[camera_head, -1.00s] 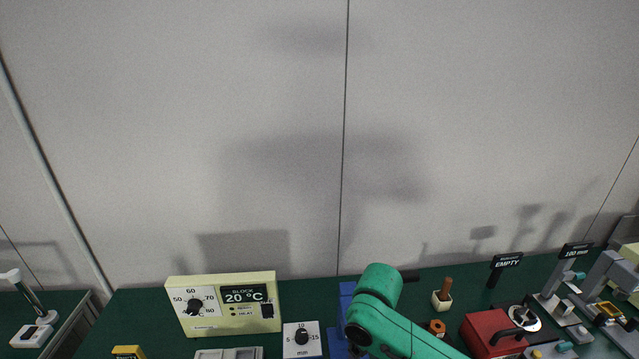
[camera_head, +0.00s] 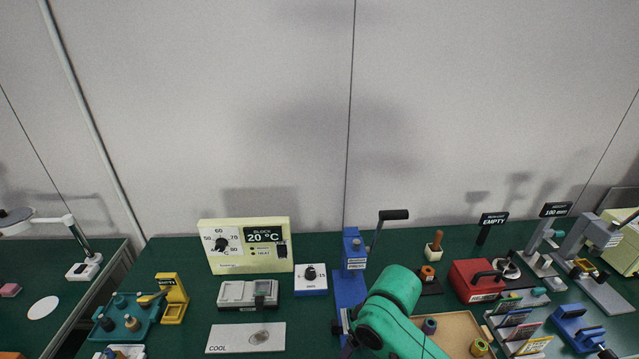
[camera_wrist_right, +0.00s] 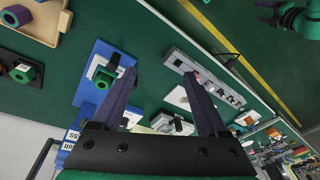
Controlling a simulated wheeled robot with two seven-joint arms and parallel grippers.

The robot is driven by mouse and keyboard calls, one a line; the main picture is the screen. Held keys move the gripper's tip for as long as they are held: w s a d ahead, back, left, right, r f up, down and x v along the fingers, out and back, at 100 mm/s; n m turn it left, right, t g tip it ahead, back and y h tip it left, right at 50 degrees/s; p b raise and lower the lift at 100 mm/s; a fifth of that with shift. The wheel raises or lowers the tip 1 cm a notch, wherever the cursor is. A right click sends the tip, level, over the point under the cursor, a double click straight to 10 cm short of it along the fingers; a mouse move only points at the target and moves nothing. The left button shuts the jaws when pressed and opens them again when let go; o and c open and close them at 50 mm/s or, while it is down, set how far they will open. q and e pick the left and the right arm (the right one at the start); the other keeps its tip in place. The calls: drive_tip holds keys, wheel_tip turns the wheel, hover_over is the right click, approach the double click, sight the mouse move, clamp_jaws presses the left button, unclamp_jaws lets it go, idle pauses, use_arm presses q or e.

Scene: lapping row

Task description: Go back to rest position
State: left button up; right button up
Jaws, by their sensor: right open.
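My right arm (camera_head: 390,315) shows as a green link at the bottom middle of the head view; its gripper cannot be made out there. In the right wrist view my right gripper (camera_wrist_right: 159,75) is open, its dark fingers apart with nothing held between them. Beyond the fingers are the green bench top and a blue fixture (camera_wrist_right: 88,88) with a green part on it. A green arm end with dark jaws, apparently my left gripper (camera_wrist_right: 270,14), shows at the top right of the right wrist view, over the floor and apart from the bench.
A cream block heater (camera_head: 247,245) reading 20 °C stands at the back. A blue press (camera_head: 352,265) with a black-handled lever stands beside my right arm. A red box (camera_head: 480,280), a wooden tray (camera_head: 455,322) and several fixtures crowd the right. A COOL plate (camera_head: 245,338) lies in front.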

drive_tip(key=s+d+f+m+t+h, duration=0.25)
drive_tip(key=s+d+m, duration=0.25)
drive_tip(key=s+d, duration=0.8)
wheel_tip(320, 180, down, 27)
drive_tip(key=d+g+b, duration=0.1)
drive_tip(key=d+b, duration=0.1)
drive_tip(key=b, duration=0.1)
use_arm(q)
drive_tip(key=f, duration=0.2)
drive_tip(key=s+f+b, duration=0.1)
drive_tip(key=f, duration=0.1)
drive_tip(key=shift+f, duration=0.25)
use_arm(e)
drive_tip(key=s+d+f+g, duration=0.1)
drive_tip(key=s+d+f, duration=0.2)
drive_tip(key=s+f, duration=1.2)
drive_tip(key=shift+s+f+n, duration=0.3)
drive_tip(key=shift+s+f, duration=0.1)
drive_tip(key=shift+s, duration=0.6)
use_arm(q)
drive_tip(key=shift+s, duration=0.1)
use_arm(e)
drive_tip(key=shift+y, duration=0.25)
